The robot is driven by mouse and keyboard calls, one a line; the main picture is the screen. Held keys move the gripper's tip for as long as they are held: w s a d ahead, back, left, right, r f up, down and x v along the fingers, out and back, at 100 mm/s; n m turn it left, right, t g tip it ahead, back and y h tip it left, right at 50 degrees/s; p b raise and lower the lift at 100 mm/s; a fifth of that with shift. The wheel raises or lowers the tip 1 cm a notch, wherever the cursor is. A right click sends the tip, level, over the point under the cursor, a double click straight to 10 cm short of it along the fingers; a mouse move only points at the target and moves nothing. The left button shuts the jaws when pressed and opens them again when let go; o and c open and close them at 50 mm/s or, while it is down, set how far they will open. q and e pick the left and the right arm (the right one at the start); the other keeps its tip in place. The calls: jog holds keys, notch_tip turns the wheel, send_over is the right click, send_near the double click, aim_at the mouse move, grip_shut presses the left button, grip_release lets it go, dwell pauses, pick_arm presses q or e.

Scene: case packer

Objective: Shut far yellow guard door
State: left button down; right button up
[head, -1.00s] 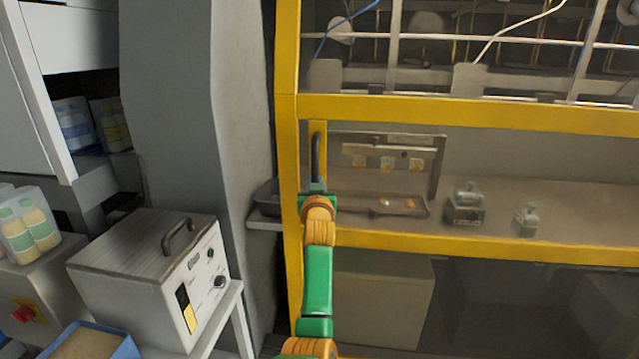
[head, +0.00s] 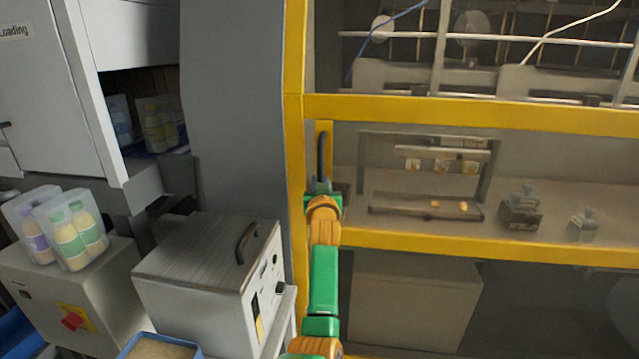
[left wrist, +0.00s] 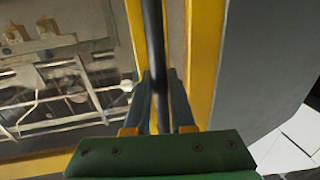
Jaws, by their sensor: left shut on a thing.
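The yellow guard door (head: 400,106) has a yellow frame with see-through panels and fills the right half of the head view. Its dark vertical handle (head: 322,150) is on the yellow strip near the left edge. My left gripper (head: 322,186) is at the handle's lower end. In the left wrist view the dark handle bar (left wrist: 153,50) runs down between the two fingers of the gripper (left wrist: 160,100), which is shut on it. The yellow post (left wrist: 205,50) stands beside the handle, next to a grey panel. My right gripper is not in view.
Left of the door are a grey column (head: 235,100), a glue unit (head: 205,265) and packs of bottles (head: 72,232) on a grey box. A blue-rimmed bin (head: 160,346) is at the bottom. Behind the panels is a shelf with a tray (head: 425,208) and small bottles.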

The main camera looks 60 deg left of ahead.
pick_arm(q)
jog(key=shift+s+r, duration=0.1)
jog(key=shift+r, duration=0.15)
jog(key=c, duration=0.8)
grip_release()
jog(key=shift+a, duration=0.15)
jog(key=shift+o, duration=0.2)
jog(key=b+v, duration=0.1)
jog(key=v, duration=0.6)
jog(key=shift+f+b, duration=0.2)
jog(key=shift+b, duration=0.2)
jog(key=shift+s+f, duration=0.1)
jog(key=shift+s, duration=0.1)
